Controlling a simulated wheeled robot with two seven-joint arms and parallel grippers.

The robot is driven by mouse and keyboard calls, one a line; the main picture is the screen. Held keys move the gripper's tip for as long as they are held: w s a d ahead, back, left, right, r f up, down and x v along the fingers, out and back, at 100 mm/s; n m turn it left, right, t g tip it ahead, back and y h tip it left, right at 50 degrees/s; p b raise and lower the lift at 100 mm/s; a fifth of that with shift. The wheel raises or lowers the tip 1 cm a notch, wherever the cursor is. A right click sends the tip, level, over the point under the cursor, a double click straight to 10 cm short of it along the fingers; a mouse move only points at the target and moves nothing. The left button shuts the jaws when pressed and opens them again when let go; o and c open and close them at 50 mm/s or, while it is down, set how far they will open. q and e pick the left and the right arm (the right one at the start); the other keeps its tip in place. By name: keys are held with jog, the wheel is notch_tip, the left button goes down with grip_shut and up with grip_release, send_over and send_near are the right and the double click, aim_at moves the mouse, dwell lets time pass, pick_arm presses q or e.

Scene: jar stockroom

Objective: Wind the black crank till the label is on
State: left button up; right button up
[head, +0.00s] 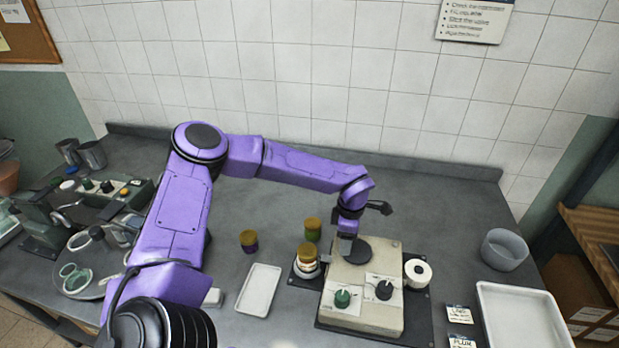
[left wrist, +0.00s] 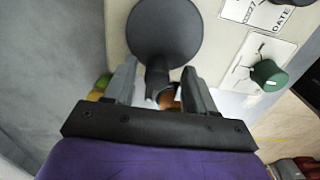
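A cream labelling machine (head: 362,306) stands on a dark base plate on the bench. Its black crank (head: 362,252) has a round disc, which fills the top middle of the left wrist view (left wrist: 165,28). My left gripper (head: 348,238) is over the crank. In the left wrist view its grey fingers (left wrist: 159,85) stand apart on either side of the crank's dark handle, with gaps beside it. A jar with an orange-brown lid (head: 307,252) sits at the machine's left side; I cannot tell whether its pale band is a label. My right gripper is not in view.
The machine has a green knob (head: 342,299), a black knob (head: 384,290) and a white roll (head: 417,272) at its right. Two more jars (head: 249,241) (head: 312,230) stand to the left, near a white tray (head: 259,290). A grey bowl (head: 504,250) and larger tray (head: 520,318) are right.

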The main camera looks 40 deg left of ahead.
pick_arm(q)
jog(key=shift+r, duration=4.05)
